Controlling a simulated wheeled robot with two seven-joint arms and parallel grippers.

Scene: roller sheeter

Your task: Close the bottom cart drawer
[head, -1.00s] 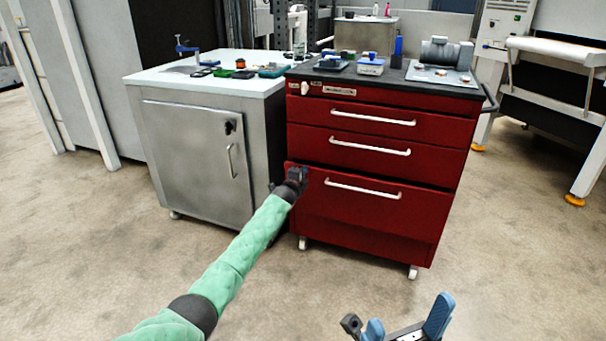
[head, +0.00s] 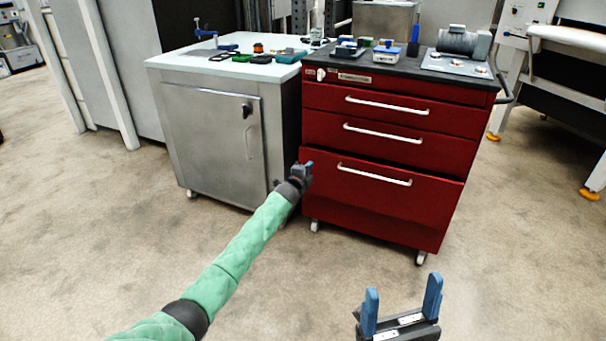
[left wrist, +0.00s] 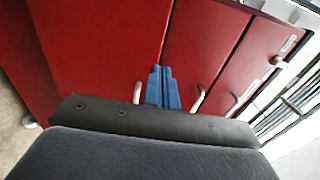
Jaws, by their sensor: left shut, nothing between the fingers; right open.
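The red cart's bottom drawer (head: 385,205) has a white bar handle (head: 374,174). A dark gap runs along its top edge, and its front looks slightly proud of the drawers above. My left gripper (head: 309,168) is shut and empty at the upper left corner of this drawer front. In the left wrist view its blue fingers (left wrist: 163,88) are together, pointing at the red front near the seam with the drawer above; I cannot tell whether they touch. My right gripper (head: 403,298) is open and empty, low in front of the cart, well away from it.
The middle drawer (head: 375,140) and top drawer (head: 385,108) look shut. A grey metal cabinet (head: 205,140) stands close on the cart's left. Tools and a motor (head: 464,40) lie on top. The floor (head: 520,260) in front is clear.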

